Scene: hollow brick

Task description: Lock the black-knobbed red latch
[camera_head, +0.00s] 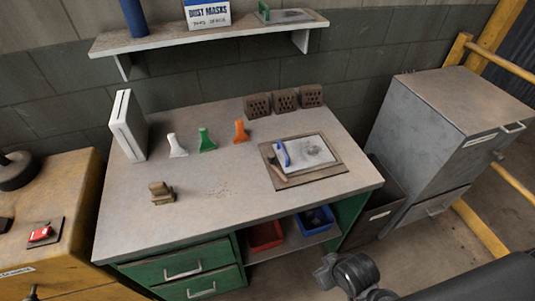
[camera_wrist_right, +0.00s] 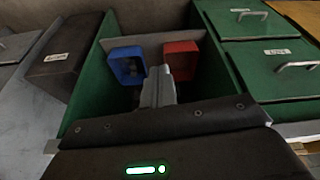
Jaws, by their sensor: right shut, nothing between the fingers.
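A small red latch-like piece (camera_head: 40,234) sits on a dark plate on top of the yellow cabinet, at the left edge of the head view. It is too small to tell whether it is locked, and I cannot make out a black knob on it. My right gripper (camera_wrist_right: 158,85) is shut and empty in the right wrist view. It points toward the open shelf under the workbench and is far from the red piece. My left gripper is not in view.
The workbench (camera_head: 225,225) fills the middle, with bricks, colored tools, a white block and a trowel board on it. A red bin (camera_head: 265,236) and a blue bin (camera_head: 316,219) stand on its lower shelf. A grey cabinet (camera_head: 420,115) stands right.

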